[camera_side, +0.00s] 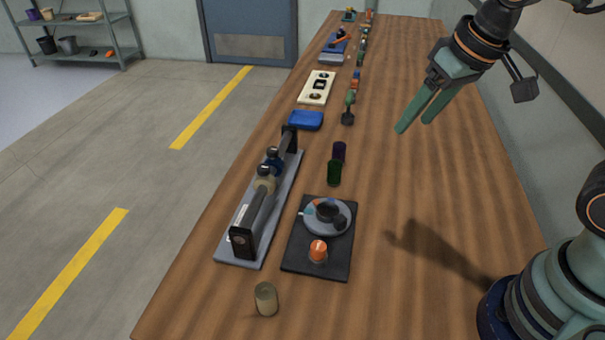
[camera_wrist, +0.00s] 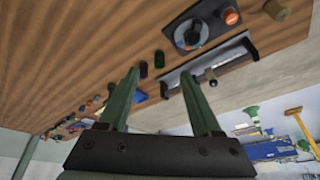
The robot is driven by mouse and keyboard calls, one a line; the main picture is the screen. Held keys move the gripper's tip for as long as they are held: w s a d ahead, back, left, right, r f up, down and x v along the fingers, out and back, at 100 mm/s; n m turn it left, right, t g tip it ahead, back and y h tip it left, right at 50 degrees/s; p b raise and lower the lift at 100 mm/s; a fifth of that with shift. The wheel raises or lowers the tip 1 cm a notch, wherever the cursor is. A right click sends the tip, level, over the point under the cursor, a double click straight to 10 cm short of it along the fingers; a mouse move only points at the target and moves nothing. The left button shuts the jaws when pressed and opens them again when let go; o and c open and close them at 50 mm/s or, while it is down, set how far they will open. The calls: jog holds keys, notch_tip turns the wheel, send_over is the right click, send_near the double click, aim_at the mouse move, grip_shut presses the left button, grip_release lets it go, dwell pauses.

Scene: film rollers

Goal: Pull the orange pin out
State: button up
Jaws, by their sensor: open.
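An orange-topped round piece (camera_side: 318,250), which looks like the orange pin, stands on a black plate (camera_side: 302,262) on the bench. It also shows at the upper right of the wrist view (camera_wrist: 231,16). A grey round dial (camera_side: 340,228) with black parts and a small orange mark sits behind it on the same plate. My gripper (camera_side: 413,126) is open and empty, above the bench, up and to the right of the plate and well apart from it. Its two green fingers (camera_wrist: 160,73) reach up the wrist view with nothing between them.
A grey-based roller stand (camera_side: 232,250) with black end posts and cream and blue rollers lies left of the plate. A tan cylinder (camera_side: 266,299) stands in front. Dark green (camera_side: 334,173) and purple (camera_side: 339,152) cylinders stand behind. The bench's right side is clear.

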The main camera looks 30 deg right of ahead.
jog(key=w+a+f+g, duration=0.2)
jog(key=a+f, duration=0.1)
jog(key=a, duration=0.6)
jog(key=g, duration=0.2)
send_over(319, 246)
notch_tip(319, 246, down, 6)
jog(key=shift+h, duration=0.3)
notch_tip(319, 246, down, 12)
jog(key=shift+r, duration=0.25)
grip_shut()
dwell(0.3)
